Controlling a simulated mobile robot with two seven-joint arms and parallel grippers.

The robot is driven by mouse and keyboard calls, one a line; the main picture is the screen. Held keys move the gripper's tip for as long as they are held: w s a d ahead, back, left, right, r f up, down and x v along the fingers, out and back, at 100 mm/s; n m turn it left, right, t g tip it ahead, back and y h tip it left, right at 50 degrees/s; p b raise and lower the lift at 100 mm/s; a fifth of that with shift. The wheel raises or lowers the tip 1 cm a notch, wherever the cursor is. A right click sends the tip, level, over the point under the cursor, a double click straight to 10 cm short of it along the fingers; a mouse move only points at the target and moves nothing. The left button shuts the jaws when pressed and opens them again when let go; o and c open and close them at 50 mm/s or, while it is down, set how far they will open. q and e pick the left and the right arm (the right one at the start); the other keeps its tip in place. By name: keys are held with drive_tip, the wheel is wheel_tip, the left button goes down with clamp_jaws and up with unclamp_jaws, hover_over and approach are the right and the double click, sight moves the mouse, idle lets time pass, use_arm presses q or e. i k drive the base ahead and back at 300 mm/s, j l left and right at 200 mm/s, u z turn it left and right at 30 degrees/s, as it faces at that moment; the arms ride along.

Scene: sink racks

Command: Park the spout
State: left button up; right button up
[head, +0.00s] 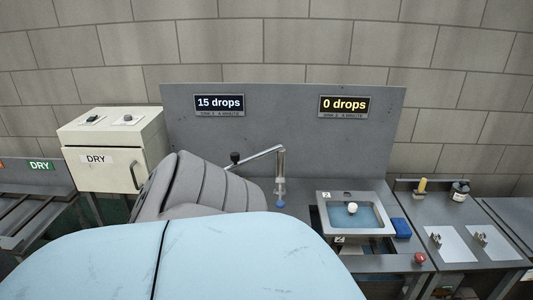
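The spout (257,156) is a thin grey pipe on an upright post (281,172). It points left and slightly down from the top of the post, away from the right sink basin (325,212). A dark round knob (235,157) shows near its left end. The spout's tip and whatever lies under it are hidden behind a large grey ribbed shape. The right basin is marked 2 and holds blue water with a pale ball (352,208) in it. Neither of my grippers is in view.
Displays on the grey back panel read "15 drops" (219,103) and "0 drops" (344,105). A cream DRY cabinet (110,140) stands at left. A blue block (401,228) and red button (420,258) sit by the right basin. A light blue surface blocks the lower view.

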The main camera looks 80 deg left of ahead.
sight(235, 158)
drive_tip(key=u, duration=2.65)
